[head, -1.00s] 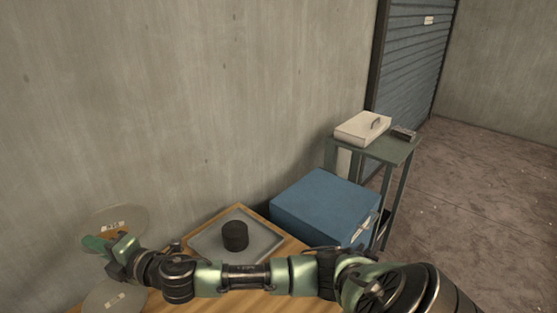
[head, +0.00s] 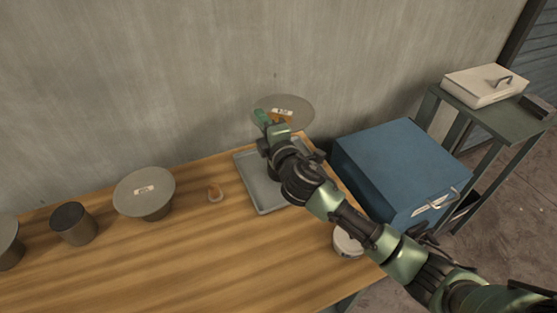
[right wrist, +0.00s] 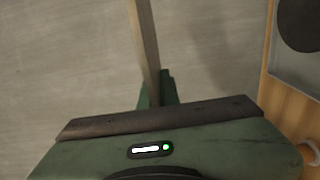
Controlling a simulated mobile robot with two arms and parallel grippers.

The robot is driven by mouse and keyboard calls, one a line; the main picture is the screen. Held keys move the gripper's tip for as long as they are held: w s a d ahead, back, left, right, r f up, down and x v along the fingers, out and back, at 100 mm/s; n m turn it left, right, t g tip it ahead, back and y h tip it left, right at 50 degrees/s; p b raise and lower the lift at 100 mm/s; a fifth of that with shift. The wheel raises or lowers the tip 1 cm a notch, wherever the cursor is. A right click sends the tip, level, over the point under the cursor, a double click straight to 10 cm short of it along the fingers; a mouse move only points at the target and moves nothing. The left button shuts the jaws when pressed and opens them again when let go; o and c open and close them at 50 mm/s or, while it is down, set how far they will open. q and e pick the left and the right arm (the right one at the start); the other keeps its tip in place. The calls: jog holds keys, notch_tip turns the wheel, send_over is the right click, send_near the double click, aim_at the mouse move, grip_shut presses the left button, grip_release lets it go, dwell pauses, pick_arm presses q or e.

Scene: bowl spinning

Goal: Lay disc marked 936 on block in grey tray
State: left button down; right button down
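My right gripper (head: 269,118) is shut on the edge of a thin grey disc (head: 298,108) with a white label, too small to read surely. It holds the disc raised above the back of the grey tray (head: 262,200). In the right wrist view the disc (right wrist: 143,45) shows edge-on between the fingers (right wrist: 156,97). The dark round block (right wrist: 301,22) stands in the tray (right wrist: 290,65), off to the right of the disc there. In the head view my arm mostly hides the block. My left gripper is out of view.
Another labelled disc (head: 145,190) rests on a stand at left, beside a dark-topped cylinder (head: 73,222). A blue box (head: 400,165) stands right of the tray.

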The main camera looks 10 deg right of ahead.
notch_tip(320, 180, down, 16)
jog(key=b, duration=0.5)
jog(key=shift+b, duration=0.35)
jog(key=shift+f, duration=0.15)
